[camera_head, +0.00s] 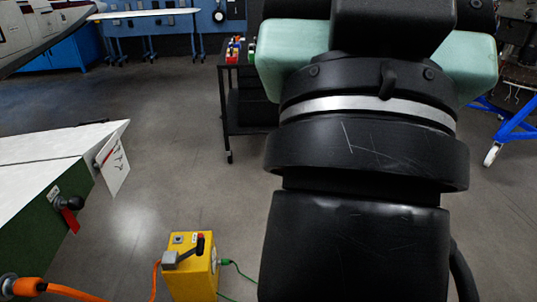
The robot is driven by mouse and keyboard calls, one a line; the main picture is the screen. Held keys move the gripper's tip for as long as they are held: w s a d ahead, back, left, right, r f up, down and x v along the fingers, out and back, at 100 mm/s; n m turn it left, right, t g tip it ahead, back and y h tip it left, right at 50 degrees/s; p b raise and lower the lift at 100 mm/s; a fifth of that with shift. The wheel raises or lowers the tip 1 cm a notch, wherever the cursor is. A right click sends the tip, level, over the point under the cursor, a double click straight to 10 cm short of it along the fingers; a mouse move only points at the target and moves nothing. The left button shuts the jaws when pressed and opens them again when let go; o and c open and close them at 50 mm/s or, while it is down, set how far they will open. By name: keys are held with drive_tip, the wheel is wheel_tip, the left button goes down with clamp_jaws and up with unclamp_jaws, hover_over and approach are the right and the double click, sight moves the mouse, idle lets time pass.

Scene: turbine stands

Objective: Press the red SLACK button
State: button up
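A yellow box (200,278) stands on the floor at the bottom, left of centre. I cannot tell whether this red piece is the SLACK button, as no such label is readable. What seems to be my own arm, large and black with a silver band, fills the right of centre and hides what is behind it. My gripper's fingers do not show, so its distance from the box cannot be seen.
A green-sided, white-topped structure (30,240) with a black knob (68,203) and red tag (73,220) stands left. An orange cable (75,292) and a green cable (240,272) run low. A black cart (232,105) stands behind. Floor between is clear.

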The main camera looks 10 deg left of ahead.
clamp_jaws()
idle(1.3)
